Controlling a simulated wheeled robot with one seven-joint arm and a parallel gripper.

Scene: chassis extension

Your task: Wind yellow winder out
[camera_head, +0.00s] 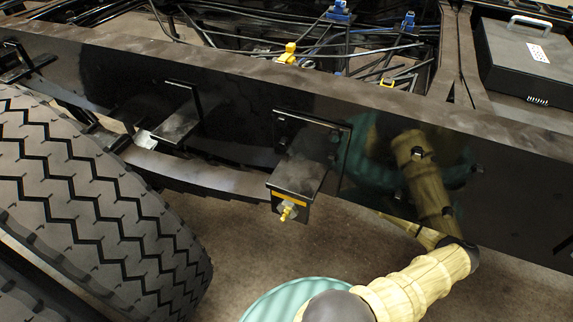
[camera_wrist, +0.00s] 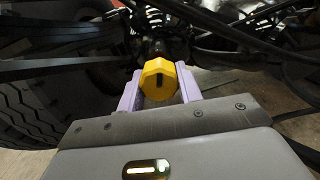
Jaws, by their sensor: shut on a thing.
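The yellow winder (camera_wrist: 158,80) is in the middle of the wrist view, a faceted yellow knob with a dark slot in its face. My gripper (camera_wrist: 160,76) has one lavender finger on each side of it and is shut on it. The winder's far side, where it meets the dark parts behind, is hidden. In the head view my arm reaches to the lower edge of the black chassis beam (camera_head: 235,95), and my gripper and the held winder do not show there.
A large tyre (camera_head: 95,205) fills the left of the head view. A black bracket (camera_head: 297,175) with a small brass-yellow fitting (camera_head: 287,211) sticks out from the beam. Cables and a yellow connector (camera_head: 288,54) lie behind the beam. A black box (camera_head: 528,55) stands at upper right.

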